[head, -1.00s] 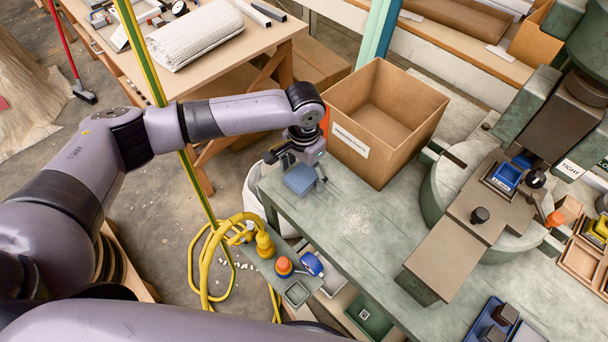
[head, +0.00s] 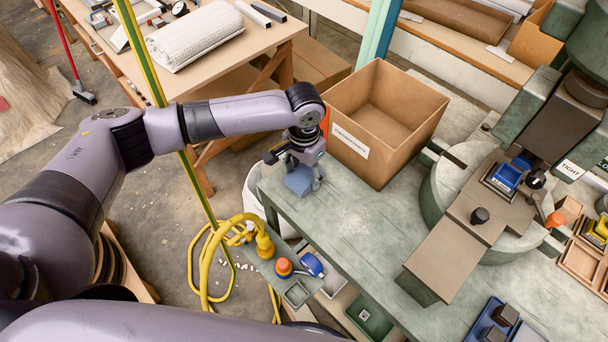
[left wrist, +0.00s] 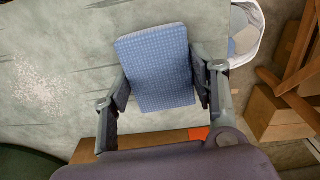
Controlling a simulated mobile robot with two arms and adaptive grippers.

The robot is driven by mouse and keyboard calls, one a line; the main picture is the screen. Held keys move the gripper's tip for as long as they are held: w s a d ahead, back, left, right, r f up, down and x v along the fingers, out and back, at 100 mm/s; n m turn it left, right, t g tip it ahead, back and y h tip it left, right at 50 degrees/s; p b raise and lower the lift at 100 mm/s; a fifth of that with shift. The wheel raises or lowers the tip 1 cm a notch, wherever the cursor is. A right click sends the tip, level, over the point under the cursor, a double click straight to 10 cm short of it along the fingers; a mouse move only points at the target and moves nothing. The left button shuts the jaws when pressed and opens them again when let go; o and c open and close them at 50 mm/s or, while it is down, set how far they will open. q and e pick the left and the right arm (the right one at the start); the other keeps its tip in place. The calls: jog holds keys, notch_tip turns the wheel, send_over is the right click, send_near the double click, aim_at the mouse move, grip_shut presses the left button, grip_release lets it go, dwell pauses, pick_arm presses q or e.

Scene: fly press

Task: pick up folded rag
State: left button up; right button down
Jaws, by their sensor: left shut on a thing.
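The folded rag (head: 298,180) is a small blue pad on the left end of the green-grey bench, in front of the cardboard box. In the left wrist view the rag (left wrist: 157,68) shows a fine woven pattern. My left gripper (head: 300,182) is above it, with its fingers down on both sides. In the left wrist view the gripper (left wrist: 158,92) has one finger against each side edge of the rag. I cannot tell whether the rag is clear of the bench top. My right gripper is not in view.
The open cardboard box (head: 362,155) stands just behind the gripper. The fly press (head: 500,190) fills the right of the bench. A yellow hose (head: 207,265) and an orange-topped button box (head: 284,267) are by the bench's left edge. The bench middle (head: 350,235) is clear apart from pale dust.

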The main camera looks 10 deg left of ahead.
aim_at(304, 175)
pick_arm(q)
notch_tip(304, 175, up, 20)
jog(key=b, duration=0.1)
dwell(0.5)
